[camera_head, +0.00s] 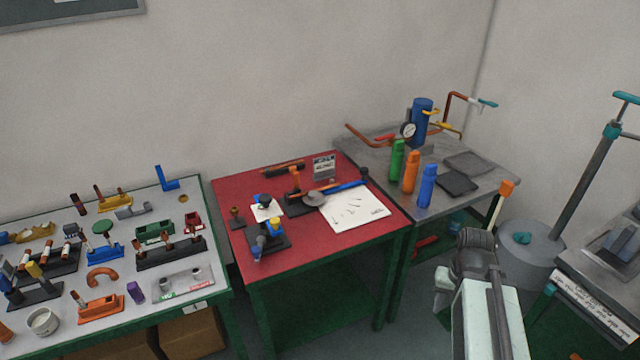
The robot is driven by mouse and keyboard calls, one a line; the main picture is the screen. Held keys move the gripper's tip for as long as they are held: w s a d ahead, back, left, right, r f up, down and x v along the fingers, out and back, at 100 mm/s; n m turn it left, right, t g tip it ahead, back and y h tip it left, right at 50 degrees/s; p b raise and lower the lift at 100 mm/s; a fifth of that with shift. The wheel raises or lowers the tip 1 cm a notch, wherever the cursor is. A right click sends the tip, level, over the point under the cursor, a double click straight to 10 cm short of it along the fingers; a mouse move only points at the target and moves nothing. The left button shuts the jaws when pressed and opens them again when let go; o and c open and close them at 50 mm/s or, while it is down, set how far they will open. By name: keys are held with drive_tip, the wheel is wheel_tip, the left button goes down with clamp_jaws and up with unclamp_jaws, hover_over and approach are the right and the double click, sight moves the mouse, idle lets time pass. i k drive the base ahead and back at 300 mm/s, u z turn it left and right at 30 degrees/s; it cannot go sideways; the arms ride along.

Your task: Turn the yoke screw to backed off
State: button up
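I cannot tell for sure which part is the yoke screw. Another teal fitting (612,131) with a teal top bar is on a tall grey post (580,185) at the right edge. No mark of a backed-off position is readable. My pale arm with its dark ribbed joint rises at the lower right, apart from both. I see no gripper fingers.
A red table (285,225) with tools and a paper stands mid-view. The grey table (455,205) carries green, orange and blue bottles. A white stick with an orange tip (507,188) stands beside my arm. A crowded bench (215,298) is at left.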

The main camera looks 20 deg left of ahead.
sight(264, 199)
drive_tip(key=z, duration=0.55)
drive_tip(key=k, duration=1.2)
drive_tip(key=u, duration=1.35)
drive_tip(key=i, duration=1.05)
drive_tip(key=z, duration=0.05)
